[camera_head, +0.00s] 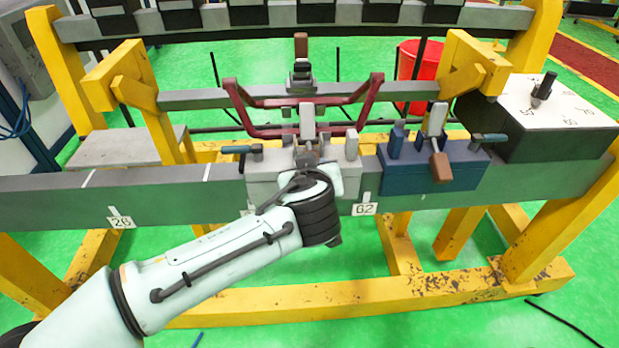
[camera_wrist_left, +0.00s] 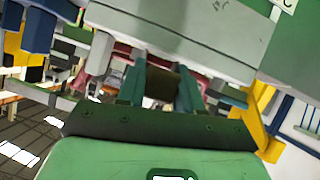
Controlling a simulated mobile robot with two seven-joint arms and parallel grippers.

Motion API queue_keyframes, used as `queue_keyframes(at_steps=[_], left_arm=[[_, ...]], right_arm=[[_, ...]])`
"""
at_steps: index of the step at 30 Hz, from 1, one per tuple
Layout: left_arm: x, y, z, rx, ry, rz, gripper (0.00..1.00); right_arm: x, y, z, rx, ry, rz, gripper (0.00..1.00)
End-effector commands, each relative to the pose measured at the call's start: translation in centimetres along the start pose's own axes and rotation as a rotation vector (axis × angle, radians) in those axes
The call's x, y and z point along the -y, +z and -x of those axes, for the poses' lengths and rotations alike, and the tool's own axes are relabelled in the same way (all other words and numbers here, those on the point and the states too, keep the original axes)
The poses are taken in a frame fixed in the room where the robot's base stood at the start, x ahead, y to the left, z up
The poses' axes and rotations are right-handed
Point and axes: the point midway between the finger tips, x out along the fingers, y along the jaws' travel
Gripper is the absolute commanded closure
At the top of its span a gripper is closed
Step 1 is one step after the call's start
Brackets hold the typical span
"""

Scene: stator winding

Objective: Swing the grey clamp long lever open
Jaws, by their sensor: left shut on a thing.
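The grey clamp (camera_head: 262,180) sits on the long grey beam at the middle of the head view. Its upright grey arm (camera_head: 307,118) stands above my left gripper. My left gripper (camera_head: 306,160) is in front of the clamp, its fingers partly hidden by my wrist. In the left wrist view the two fingers (camera_wrist_left: 160,88) are shut on the brown handle of the long lever (camera_wrist_left: 162,82), close to the clamp's grey body (camera_wrist_left: 180,38). Most of the lever is hidden in the head view. My right gripper is not in view.
A blue clamp (camera_head: 455,172) with a hanging brown-handled lever (camera_head: 440,166) stands right of the grey one. Teal short handles (camera_head: 236,149) flank the clamps. A dark red bent bar (camera_head: 240,104) lies behind. A black block (camera_head: 530,141) stands on the beam's right end.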

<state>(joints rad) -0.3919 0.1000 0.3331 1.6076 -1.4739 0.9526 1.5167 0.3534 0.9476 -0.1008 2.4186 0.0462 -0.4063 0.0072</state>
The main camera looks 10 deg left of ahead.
Motion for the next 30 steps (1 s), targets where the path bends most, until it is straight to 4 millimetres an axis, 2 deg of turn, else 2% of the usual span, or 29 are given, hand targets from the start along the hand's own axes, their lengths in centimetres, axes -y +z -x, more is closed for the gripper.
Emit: queue_keyframes(at_steps=[15,30], left_arm=[[0.9,1.6,-1.4,-0.250,0.032,-0.023,1.00],[0.8,1.8,-1.5,-0.304,0.051,-0.027,1.00]], right_arm=[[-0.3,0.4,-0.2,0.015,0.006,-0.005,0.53],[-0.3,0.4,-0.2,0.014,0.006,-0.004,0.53]])
